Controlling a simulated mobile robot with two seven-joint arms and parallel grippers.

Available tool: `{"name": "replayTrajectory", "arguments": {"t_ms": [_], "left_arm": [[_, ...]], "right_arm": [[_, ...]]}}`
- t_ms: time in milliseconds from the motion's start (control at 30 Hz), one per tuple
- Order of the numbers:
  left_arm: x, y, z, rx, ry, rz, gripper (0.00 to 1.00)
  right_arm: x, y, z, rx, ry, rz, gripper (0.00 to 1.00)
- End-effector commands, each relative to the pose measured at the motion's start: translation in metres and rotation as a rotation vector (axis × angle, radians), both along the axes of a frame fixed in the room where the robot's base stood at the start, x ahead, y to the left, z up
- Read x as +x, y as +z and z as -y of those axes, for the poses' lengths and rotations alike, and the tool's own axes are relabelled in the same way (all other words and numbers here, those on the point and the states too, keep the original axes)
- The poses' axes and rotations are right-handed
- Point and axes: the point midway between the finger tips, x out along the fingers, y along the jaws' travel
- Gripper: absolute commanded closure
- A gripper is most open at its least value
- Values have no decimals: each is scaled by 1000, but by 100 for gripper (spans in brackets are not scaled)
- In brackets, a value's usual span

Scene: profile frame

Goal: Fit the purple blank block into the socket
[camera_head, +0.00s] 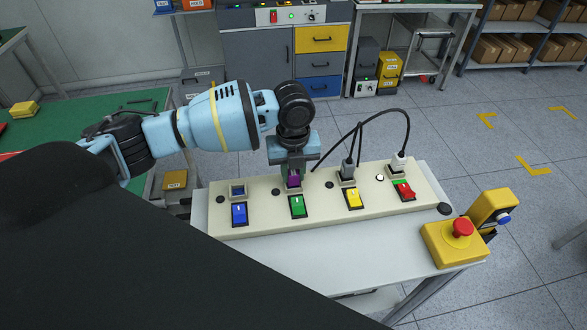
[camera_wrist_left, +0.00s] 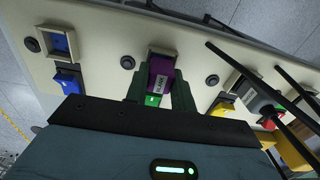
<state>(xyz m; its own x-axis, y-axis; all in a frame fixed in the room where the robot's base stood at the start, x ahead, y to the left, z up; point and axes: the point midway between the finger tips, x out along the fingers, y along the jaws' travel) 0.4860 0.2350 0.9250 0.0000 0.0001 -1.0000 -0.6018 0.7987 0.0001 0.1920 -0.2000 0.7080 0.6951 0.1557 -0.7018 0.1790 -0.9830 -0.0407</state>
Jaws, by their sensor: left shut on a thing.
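The purple blank block (camera_head: 293,179) is at the second socket from the left on the cream panel (camera_head: 330,215), above the green switch (camera_head: 298,206). My left gripper (camera_head: 292,171) reaches down from above and is shut on the block. In the left wrist view the purple block (camera_wrist_left: 160,80), with a "BLANK" label, sits between the dark fingers. The socket's pale rim (camera_wrist_left: 160,52) shows just behind it. How deep the block sits is hidden by the gripper. My right gripper is not in view.
The left socket (camera_head: 238,191) has a blue inside and no plug. Plugs with black cables stand in the other sockets, a grey one (camera_head: 347,169) and a white one (camera_head: 399,161). A yellow emergency-stop box (camera_head: 453,246) stands at the right.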

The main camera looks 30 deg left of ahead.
Motion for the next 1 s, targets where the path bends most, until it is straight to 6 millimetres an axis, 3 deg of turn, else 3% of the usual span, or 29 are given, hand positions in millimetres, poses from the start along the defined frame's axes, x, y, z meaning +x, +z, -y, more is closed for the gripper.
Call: {"name": "replayTrajectory", "arguments": {"t_ms": [467, 500, 700, 1000], "left_arm": [[0, -11, 0, -1, 0, -1, 100], [0, -12, 0, -1, 0, -1, 74], [0, -11, 0, 1, 0, -2, 50], [0, -11, 0, 1, 0, -1, 50]], "right_arm": [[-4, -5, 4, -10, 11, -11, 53], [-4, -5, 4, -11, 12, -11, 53], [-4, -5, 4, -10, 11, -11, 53], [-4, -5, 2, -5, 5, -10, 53]]}}
